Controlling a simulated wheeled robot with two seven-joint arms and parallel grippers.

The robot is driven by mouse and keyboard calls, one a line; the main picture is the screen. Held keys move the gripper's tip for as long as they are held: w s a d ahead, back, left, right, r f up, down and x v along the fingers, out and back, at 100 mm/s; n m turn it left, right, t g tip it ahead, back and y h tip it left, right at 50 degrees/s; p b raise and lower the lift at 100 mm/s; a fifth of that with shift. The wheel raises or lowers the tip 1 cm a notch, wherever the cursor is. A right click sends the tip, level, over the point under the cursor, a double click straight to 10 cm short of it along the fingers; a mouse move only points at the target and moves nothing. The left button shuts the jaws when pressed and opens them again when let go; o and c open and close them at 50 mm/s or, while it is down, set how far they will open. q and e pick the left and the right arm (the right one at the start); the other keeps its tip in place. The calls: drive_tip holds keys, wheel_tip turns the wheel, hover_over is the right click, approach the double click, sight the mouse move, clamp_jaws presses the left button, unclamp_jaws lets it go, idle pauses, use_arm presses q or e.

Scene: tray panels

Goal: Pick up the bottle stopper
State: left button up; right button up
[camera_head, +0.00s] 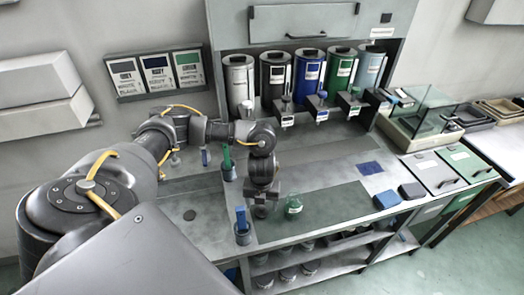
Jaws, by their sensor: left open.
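My left arm comes in from the left, and my left gripper (261,209) points down over the front middle of the grey workbench. It is open, and I see nothing held in it. A small greenish see-through bottle (293,208) stands just to the right of the gripper, apart from it. The bottle stopper is too small to make out for sure; I cannot tell whether it sits in the bottle's neck. My right gripper is not in view.
Left of the gripper stands a cup with a blue item (241,219); behind it is a green-handled item (227,158). Several tall canisters (275,75) line the back. The dark mat (335,203) is mostly clear.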

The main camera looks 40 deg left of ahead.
use_arm(q)
drive_tip(key=shift+w+f, duration=0.1)
drive_tip(key=shift+f, duration=1.25)
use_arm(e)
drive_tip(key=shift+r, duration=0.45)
use_arm(q)
drive_tip(key=shift+c, duration=0.4)
drive_tip(key=c, duration=1)
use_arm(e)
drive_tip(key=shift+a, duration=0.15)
use_arm(q)
drive_tip(key=shift+r, duration=0.15)
